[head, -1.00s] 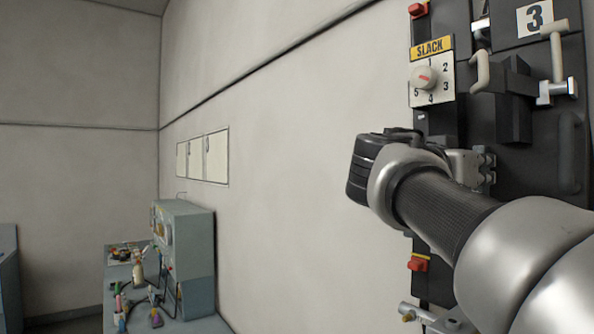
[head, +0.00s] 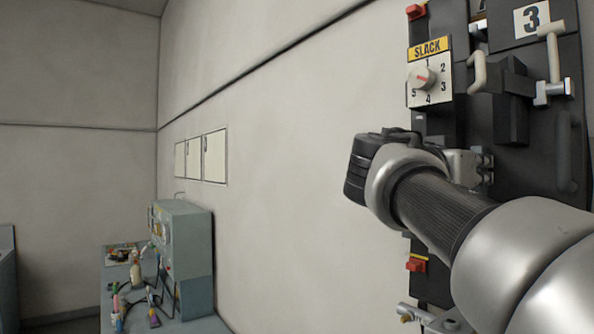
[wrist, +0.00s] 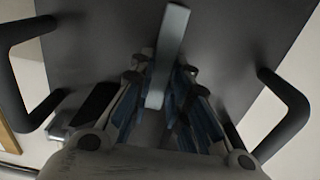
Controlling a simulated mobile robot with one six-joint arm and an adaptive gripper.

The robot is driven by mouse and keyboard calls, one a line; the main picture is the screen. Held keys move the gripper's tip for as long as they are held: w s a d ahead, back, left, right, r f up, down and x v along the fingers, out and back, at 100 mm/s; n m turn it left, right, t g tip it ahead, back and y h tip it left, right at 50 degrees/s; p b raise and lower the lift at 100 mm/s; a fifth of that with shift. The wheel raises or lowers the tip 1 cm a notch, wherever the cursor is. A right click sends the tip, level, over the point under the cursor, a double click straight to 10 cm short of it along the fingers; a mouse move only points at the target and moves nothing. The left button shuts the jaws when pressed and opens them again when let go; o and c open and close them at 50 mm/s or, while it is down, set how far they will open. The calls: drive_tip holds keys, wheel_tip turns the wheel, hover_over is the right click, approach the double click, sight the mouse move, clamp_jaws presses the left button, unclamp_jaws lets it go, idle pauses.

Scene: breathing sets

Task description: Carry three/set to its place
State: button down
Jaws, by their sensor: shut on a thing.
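The set marked 3 (head: 500,165) is a tall dark unit at the right of the head view, upright, with a number plate, pale handles and black grips. My arm crosses in front of its lower part and hides some of it. My gripper (wrist: 158,100) is shut on a pale grey bar (wrist: 172,45) in front of the set's dark face (wrist: 230,40) in the wrist view. Black side handles stand to the left and right there.
A yellow-labelled SLACK dial (head: 424,79) and red clips (head: 417,265) line the unit's left edge. A pale wall (head: 290,150) runs alongside. A grey-green cabinet (head: 182,245) and a cluttered bench (head: 130,270) stand at the lower left.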

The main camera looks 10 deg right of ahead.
drive_tip(key=shift+r, duration=0.25)
